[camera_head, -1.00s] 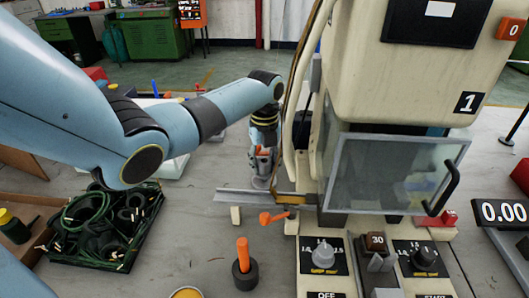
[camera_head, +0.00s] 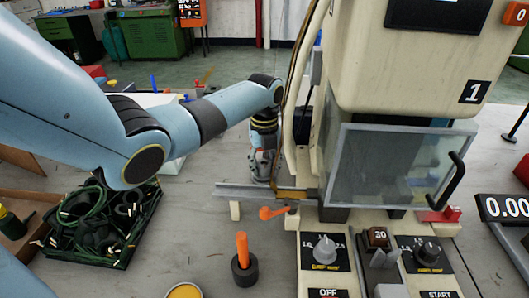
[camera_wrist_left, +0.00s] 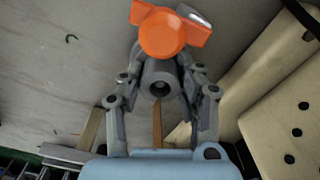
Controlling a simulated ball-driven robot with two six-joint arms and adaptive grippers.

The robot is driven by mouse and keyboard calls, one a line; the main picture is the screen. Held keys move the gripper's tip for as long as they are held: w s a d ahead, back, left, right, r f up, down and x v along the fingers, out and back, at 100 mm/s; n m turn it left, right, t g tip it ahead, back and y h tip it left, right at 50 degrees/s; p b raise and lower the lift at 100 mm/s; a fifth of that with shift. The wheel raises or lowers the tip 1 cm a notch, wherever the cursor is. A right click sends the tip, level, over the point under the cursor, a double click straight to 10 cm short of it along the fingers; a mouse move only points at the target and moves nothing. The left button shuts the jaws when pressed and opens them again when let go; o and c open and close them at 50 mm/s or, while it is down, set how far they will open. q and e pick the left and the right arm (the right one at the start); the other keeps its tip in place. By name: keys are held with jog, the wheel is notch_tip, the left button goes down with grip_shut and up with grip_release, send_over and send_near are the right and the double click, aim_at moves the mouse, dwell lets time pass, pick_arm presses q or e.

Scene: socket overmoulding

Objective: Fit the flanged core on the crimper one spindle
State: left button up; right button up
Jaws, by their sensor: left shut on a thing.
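My left gripper (camera_head: 263,164) is just left of crimper one's cream body (camera_head: 440,75), close to the metal rail (camera_head: 240,190) at its side. In the left wrist view its fingers are closed on a grey hollow cylinder (camera_wrist_left: 159,78), seemingly the flanged core; its bore faces the camera. An orange round piece with tabs (camera_wrist_left: 165,35) overlaps the cylinder's far end; I cannot tell whether they are joined. I cannot make out the spindle. My right gripper is not in view.
A transparent guard with a black handle (camera_head: 455,182) covers the crimper's front. An orange lever (camera_head: 273,212) sticks out below the rail. An orange peg in a dark base (camera_head: 244,262) stands in front. A crate of cables (camera_head: 115,255) is at left. Bench between is mostly clear.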

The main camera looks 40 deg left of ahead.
aim_at(264, 165)
pick_arm(q)
jog(key=shift+f, duration=0.15)
jog(key=o, duration=1)
notch_tip(264, 165, up, 12)
jog(key=shift+f, duration=0.1)
dwell(0.3)
